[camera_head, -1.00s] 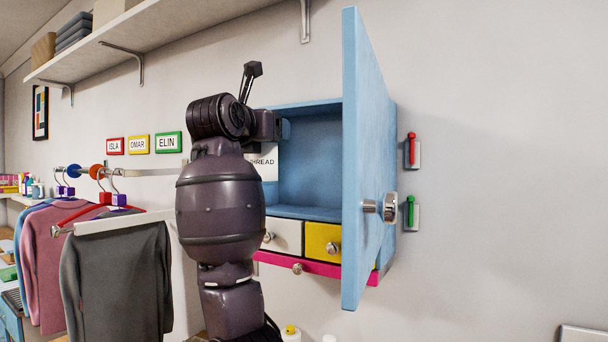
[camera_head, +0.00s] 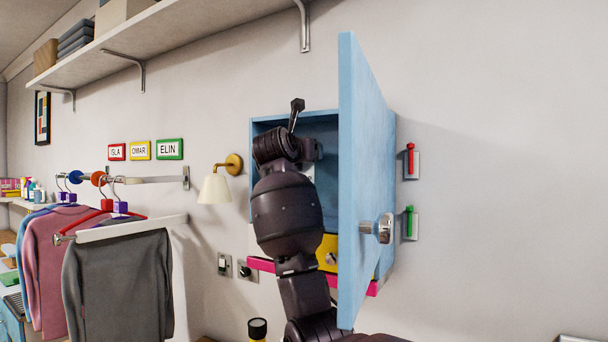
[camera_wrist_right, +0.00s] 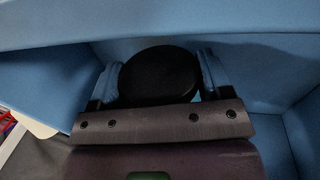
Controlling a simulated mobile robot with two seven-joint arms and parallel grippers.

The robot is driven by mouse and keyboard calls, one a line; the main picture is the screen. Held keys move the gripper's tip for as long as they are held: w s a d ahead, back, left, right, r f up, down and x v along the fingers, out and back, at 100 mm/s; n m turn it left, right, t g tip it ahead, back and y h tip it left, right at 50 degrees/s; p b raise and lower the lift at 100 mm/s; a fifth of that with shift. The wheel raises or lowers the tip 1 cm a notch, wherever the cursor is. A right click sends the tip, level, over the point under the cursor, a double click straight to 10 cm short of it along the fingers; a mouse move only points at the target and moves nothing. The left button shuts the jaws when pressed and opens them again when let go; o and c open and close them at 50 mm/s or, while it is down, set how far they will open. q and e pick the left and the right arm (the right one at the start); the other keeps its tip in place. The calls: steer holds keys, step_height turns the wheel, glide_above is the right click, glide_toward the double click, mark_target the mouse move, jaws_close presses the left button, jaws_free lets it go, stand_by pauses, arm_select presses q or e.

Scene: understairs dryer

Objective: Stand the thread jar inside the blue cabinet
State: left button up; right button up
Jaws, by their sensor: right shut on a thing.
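The blue cabinet (camera_head: 325,128) hangs on the wall with its door (camera_head: 358,180) swung open toward me. My right gripper (camera_wrist_right: 160,78) is inside the cabinet, shut on the thread jar, whose round black lid (camera_wrist_right: 160,76) shows between the two fingers in the right wrist view. In the head view my right arm hides the gripper and most of the jar. Whether the jar's base touches the cabinet floor cannot be seen. My left gripper is not in view.
Below the compartment are a yellow drawer (camera_head: 328,253) and a pink strip (camera_head: 262,265). A wall lamp (camera_head: 216,186) is left of the cabinet. The open door stands close to the right of my arm. Hung clothes (camera_head: 118,285) are at the left.

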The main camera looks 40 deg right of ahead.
steer(key=shift+f, duration=2.25)
steer(key=shift+d+f, duration=0.2)
steer(key=shift+f, duration=0.3)
steer(key=shift+w+a, duration=0.1)
steer(key=o, duration=1.3)
steer(key=shift+f, duration=0.15)
steer(key=shift+o, duration=0.2)
steer(key=shift+r, duration=0.2)
steer(key=b+v, duration=0.1)
steer(key=v, duration=1.1)
steer(key=shift+f, duration=0.1)
